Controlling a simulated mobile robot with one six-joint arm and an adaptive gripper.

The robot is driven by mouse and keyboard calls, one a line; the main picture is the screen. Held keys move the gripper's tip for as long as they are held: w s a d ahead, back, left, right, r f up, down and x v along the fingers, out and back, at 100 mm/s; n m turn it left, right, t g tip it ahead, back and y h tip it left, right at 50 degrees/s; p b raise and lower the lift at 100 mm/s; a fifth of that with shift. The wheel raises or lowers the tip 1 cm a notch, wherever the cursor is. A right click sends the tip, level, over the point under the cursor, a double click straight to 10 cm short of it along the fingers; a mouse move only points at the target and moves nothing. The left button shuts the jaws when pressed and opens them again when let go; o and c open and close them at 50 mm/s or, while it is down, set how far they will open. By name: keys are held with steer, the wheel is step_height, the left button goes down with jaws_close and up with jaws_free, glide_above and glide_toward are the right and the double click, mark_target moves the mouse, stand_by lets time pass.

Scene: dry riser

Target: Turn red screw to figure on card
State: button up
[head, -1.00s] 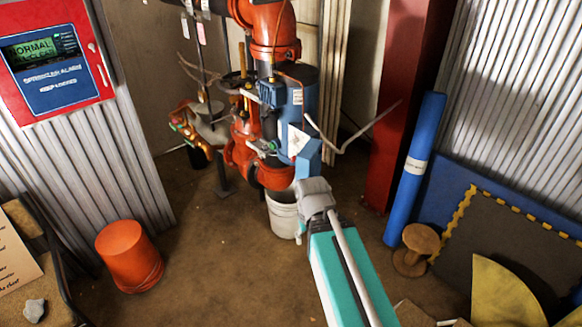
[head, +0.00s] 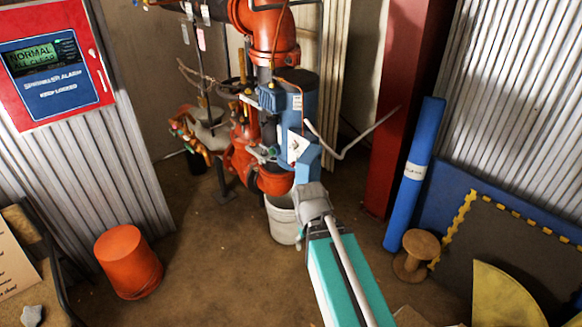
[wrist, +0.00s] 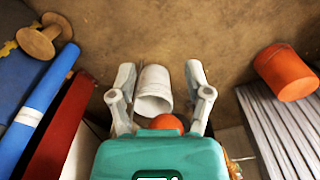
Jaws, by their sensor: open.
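The red riser pipework (head: 275,35) stands at the back centre, with a blue cylinder body (head: 295,100) on it. A small white card (head: 298,147) is on the front of the blue body; its figure is too small to read. I cannot make out the red screw in either view. My arm reaches toward the lower part of the riser in the head view. In the wrist view my gripper (wrist: 160,78) is open and empty, its two grey fingers spread apart, with a white bucket (wrist: 153,92) beyond them on the floor.
The white bucket (head: 283,218) stands below the riser. An orange bucket (head: 128,262) is upside down at left. A blue roll (head: 414,175), a wooden spool (head: 416,255) and a red column (head: 400,100) are at right. A red alarm panel (head: 50,62) hangs at upper left.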

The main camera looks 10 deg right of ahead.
steer(key=n+t+h+b, duration=0.9)
steer(key=n+h, duration=0.6)
steer(key=n, duration=0.8)
glide_toward(291, 166)
steer(key=a, duration=0.1)
steer(key=s+a, duration=0.1)
steer(key=a, duration=0.1)
steer(key=shift+s+a+g+b, duration=0.15)
steer(key=shift+g+b, duration=0.15)
steer(key=shift+b, duration=0.1)
steer(key=x, duration=1.4)
steer(key=shift+s+r, duration=0.1)
steer(key=shift+r, duration=0.2)
